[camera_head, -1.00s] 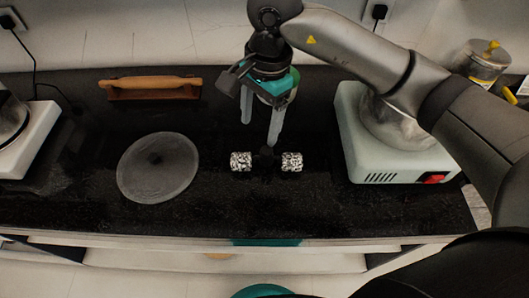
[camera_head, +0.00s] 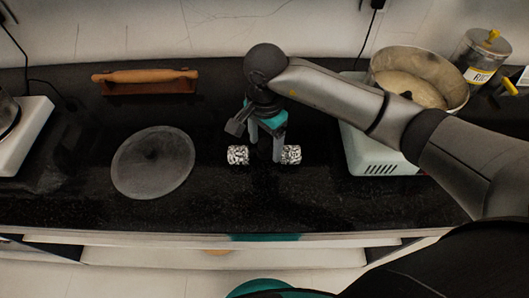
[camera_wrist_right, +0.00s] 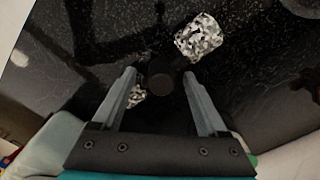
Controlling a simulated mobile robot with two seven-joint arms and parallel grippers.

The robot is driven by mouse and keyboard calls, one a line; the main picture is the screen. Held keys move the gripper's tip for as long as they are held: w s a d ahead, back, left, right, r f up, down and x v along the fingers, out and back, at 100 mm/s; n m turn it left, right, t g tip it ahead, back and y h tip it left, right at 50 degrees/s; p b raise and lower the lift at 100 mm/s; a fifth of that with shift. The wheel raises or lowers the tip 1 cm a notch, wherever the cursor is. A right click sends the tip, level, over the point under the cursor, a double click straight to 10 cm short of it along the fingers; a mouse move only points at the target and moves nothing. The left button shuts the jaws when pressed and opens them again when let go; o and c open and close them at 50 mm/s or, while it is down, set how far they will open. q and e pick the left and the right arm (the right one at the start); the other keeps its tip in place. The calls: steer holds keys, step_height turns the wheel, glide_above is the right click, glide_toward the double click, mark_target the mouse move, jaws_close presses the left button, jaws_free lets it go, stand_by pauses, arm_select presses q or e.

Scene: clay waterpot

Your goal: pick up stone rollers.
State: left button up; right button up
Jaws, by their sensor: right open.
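The stone rollers are two speckled black-and-white cylinders, one on the left (camera_head: 238,155) and one on the right (camera_head: 291,154), lying on the dark counter. In the right wrist view one roller (camera_wrist_right: 200,38) shows at the top, and the other (camera_wrist_right: 136,97) is partly hidden behind a finger. A dark round part (camera_wrist_right: 160,74) shows between them. My right gripper (camera_head: 265,154) is open and points down over the middle, its fingers between the two speckled ends. Whether the fingers touch anything cannot be told. My left gripper is not in view.
A round grey disc (camera_head: 153,162) lies to the left. A wooden rolling pin (camera_head: 146,76) rests on a stand at the back. A white appliance (camera_head: 365,150) with a metal bowl (camera_head: 420,70) stands right. A jar (camera_head: 481,55) is at the back right. The front counter is clear.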

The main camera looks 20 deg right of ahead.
mark_target(264, 150)
step_height(264, 150, down, 3)
steer(key=shift+a+f, duration=0.1)
steer(key=shift+c, duration=0.3)
jaws_close()
stand_by(0.4)
steer(key=shift+w, duration=0.1)
stand_by(0.6)
